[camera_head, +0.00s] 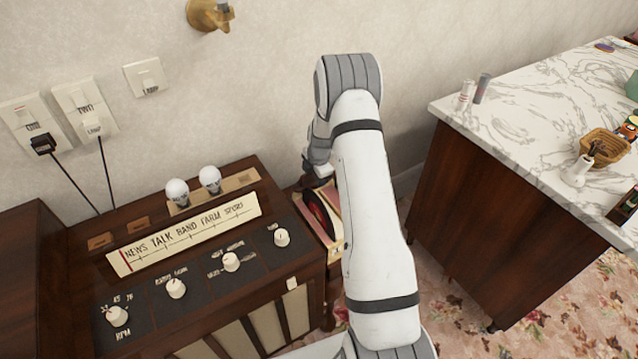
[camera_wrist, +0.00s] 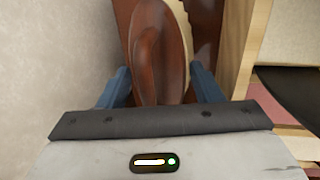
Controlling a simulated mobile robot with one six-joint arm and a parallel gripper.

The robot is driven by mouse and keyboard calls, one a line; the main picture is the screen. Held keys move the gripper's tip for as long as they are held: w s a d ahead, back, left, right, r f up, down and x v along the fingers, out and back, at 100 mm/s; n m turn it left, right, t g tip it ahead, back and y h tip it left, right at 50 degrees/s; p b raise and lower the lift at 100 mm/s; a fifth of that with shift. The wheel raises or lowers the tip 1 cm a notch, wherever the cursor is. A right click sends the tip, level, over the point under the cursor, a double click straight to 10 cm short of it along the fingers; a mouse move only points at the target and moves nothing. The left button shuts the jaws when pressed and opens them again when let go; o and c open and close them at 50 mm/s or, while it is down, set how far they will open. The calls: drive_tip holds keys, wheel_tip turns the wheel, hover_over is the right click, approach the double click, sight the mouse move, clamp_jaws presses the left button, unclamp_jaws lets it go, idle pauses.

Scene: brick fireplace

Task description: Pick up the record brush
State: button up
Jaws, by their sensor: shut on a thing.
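The record brush (camera_wrist: 152,45) shows in the wrist view as a glossy, rounded, reddish-brown wooden piece. It lies between the two blue fingers of my gripper (camera_wrist: 161,82), which are shut on it. A pale edge runs along its right side. In the head view my gripper (camera_head: 319,180) is partly hidden by my arm, beside the right end of the radio cabinet, and I cannot make out the brush there. Whether the brush still touches what is under it cannot be told.
A wooden holder (camera_head: 322,240) with a dark, red-centred disc stands right of the radio cabinet (camera_head: 215,320). A light wooden panel (camera_wrist: 245,45) is close to my right finger. The wall is close behind. A marble-topped counter (camera_head: 525,125) stands at right, with floor between.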

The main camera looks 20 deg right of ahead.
drive_tip(key=c, duration=0.4)
drive_tip(key=shift+r, duration=0.1)
wheel_tip(320, 180, up, 10)
drive_tip(key=shift+f, duration=0.1)
